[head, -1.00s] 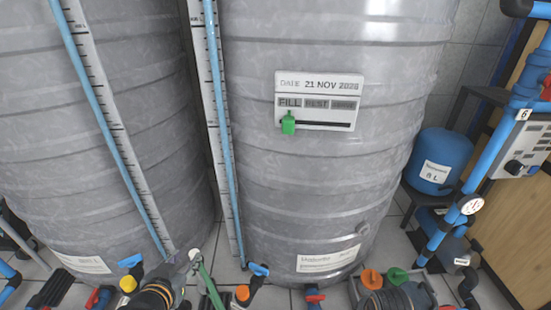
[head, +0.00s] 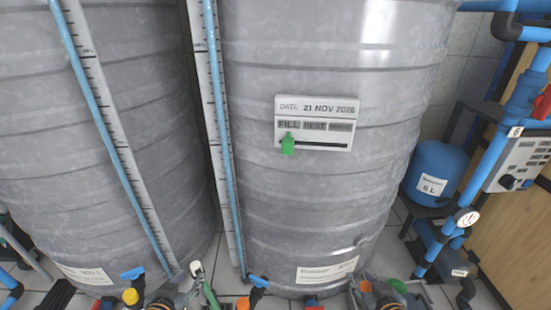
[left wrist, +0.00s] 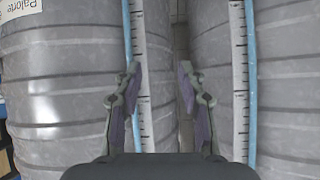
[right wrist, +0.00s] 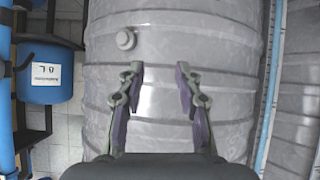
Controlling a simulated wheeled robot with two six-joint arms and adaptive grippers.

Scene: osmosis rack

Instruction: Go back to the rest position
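My left gripper (left wrist: 159,72) is open and empty in the left wrist view, with its two fingers apart in front of the grey tanks. In the head view it shows only partly at the bottom edge (head: 195,285). My right gripper (right wrist: 159,70) is open and empty in the right wrist view, facing the ribbed grey wall of a tank. At the bottom of the head view the right arm is partly cut off and hard to tell from the fittings there.
Two big grey tanks, left (head: 110,130) and right (head: 390,110), fill the view. The right one bears a date plate (head: 300,103) with a green slider (head: 287,144) under FILL. A blue vessel (head: 436,168) and blue pipes (head: 480,160) stand at the right. Several valves line the bottom.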

